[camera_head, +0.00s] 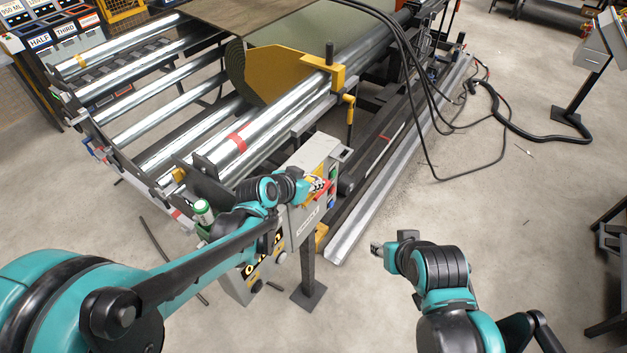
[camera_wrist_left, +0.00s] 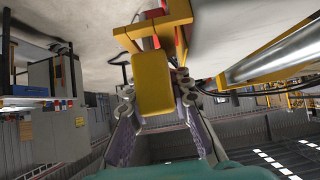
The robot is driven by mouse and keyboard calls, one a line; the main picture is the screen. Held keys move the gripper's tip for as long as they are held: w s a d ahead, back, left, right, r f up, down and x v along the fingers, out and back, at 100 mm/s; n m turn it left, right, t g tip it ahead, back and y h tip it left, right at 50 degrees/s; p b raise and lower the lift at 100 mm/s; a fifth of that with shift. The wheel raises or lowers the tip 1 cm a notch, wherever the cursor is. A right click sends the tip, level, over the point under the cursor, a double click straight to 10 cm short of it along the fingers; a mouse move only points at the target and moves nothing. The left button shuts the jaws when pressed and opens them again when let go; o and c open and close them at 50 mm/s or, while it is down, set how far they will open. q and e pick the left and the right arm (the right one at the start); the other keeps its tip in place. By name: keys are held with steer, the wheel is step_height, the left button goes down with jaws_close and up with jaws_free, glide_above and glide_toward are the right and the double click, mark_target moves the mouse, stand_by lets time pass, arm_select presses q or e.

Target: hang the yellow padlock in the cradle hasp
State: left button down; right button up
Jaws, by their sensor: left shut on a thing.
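My left gripper (camera_head: 311,187) is at the top of the grey control box (camera_head: 312,158) in the head view. In the left wrist view, the left gripper (camera_wrist_left: 155,97) is shut on the yellow padlock (camera_wrist_left: 153,84), whose block-shaped body sits between the fingertips. A yellow bracket with red parts (camera_wrist_left: 155,22) is just above the padlock in that view. I cannot tell whether the padlock's shackle is through any hasp; that spot is partly hidden. My right gripper (camera_head: 377,250) is over the floor, right of the box, away from the padlock; its jaw opening is unclear.
The roller cradle (camera_head: 225,145) with bright metal rollers fills the upper left, with a yellow end plate (camera_head: 285,72). A long metal rail (camera_head: 400,155) runs beside it. Black cables (camera_head: 415,100) loop down at the right. The floor at the right is mostly clear.

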arm_select(q)
steer(key=shift+f+b, duration=0.3)
steer(key=shift+f, duration=0.1)
arm_select(e)
steer(key=shift+f, duration=0.35)
arm_select(q)
steer(key=c, duration=1.3)
jaws_free()
steer(key=shift+s+r, duration=0.1)
steer(key=v, duration=1.2)
